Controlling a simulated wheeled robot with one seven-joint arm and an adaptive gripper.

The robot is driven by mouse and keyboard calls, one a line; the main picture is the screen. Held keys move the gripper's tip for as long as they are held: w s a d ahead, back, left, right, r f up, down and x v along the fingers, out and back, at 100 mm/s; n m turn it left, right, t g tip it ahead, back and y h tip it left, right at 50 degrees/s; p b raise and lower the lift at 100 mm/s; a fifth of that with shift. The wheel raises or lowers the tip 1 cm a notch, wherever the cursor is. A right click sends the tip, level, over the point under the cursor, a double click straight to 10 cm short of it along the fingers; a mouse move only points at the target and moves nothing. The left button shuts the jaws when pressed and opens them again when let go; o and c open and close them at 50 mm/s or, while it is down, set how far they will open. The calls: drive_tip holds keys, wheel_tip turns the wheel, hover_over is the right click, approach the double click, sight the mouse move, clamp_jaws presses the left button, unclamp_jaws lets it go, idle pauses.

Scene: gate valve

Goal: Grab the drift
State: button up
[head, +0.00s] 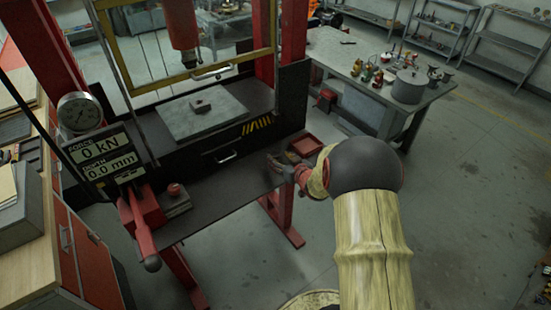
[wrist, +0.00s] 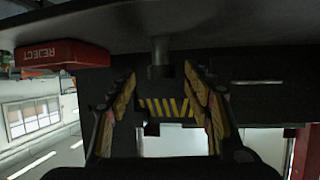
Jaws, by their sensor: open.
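The drift looks to be the short, dark grey stepped cylinder (wrist: 160,58) in the wrist view. It stands on the dark shelf (wrist: 230,30), which shows at the top because this view is upside down. My gripper (wrist: 161,88) is open, with one finger on each side of the drift's line and a gap to both. The drift lies at or just beyond the fingertips; contact is not visible. In the head view my gripper (head: 278,165) is low over the right end of the shelf (head: 225,184), and I cannot make out the drift there.
A red tray marked REJECT (wrist: 62,55) sits close beside the fingers; it also shows in the head view (head: 306,145). The press front with a drawer handle (head: 224,157) rises behind the shelf. A red-handled device (head: 143,212) stands at the shelf's left end.

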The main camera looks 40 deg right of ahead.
sight(277, 155)
drive_tip(key=x, duration=0.4)
drive_tip(key=shift+a, duration=0.1)
drive_tip(key=shift+r, duration=0.1)
drive_tip(key=shift+c, duration=0.8)
drive_tip(key=c, duration=1.1)
clamp_jaws()
